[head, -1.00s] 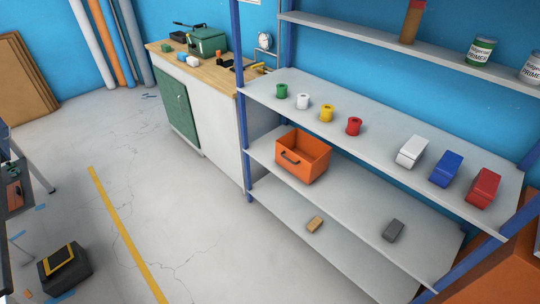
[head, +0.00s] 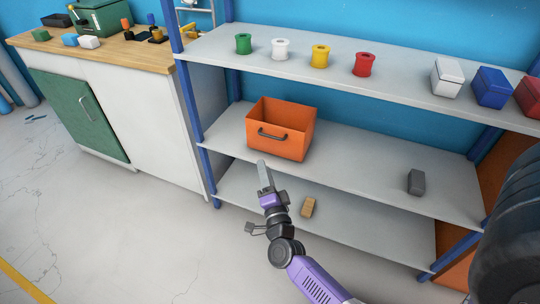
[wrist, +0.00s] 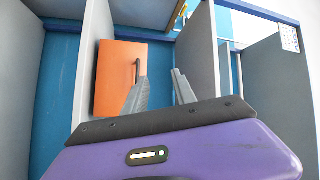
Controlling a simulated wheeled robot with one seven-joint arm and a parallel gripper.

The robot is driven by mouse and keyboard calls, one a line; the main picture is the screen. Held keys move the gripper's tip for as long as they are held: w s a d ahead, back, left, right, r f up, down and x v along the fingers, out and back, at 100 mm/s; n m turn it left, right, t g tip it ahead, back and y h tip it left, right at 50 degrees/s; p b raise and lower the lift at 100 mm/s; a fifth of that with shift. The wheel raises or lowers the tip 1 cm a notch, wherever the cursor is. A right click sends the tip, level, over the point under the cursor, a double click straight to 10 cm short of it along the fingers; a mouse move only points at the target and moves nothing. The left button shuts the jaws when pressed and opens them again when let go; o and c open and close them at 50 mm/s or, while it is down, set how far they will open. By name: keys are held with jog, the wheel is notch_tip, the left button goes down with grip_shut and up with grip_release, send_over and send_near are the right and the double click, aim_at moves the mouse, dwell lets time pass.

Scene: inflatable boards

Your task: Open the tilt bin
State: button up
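The orange bin (head: 285,140), an open-topped box with a dark handle (head: 272,134) on its front, stands on the middle shelf at the left. Its front (wrist: 118,85) and handle (wrist: 137,72) show in the turned wrist view. My gripper (head: 262,167) is in front of and below the bin in the head view, apart from the handle as far as I can tell. In the wrist view my gripper (wrist: 161,76) has its two fingers spread with nothing between them. The left finger partly overlaps the bin's front near the handle.
Spools such as the red one (head: 365,64) and small boxes stand on the shelf above. A grey block (head: 416,182) lies to the right, a tan block (head: 308,207) below. A blue post (head: 183,90) and a workbench (head: 140,50) are left.

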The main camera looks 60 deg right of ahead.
aim_at(280, 131)
jog(key=w+d+f+m+g+h+b, duration=0.1)
jog(key=w+d+m+g+b, duration=0.1)
jog(key=d, duration=0.6)
jog(key=w+d+f+m+g+h+b, duration=0.1)
jog(key=w+d+m+g+b, duration=0.1)
jog(key=d, duration=0.6)
jog(key=shift+w+d+f+m+h+b, duration=0.2)
jog(key=shift+w+f+m+h+b, duration=0.2)
jog(key=shift+w+m+b, duration=0.55)
jog(key=shift+w, duration=0.3)
grip_shut()
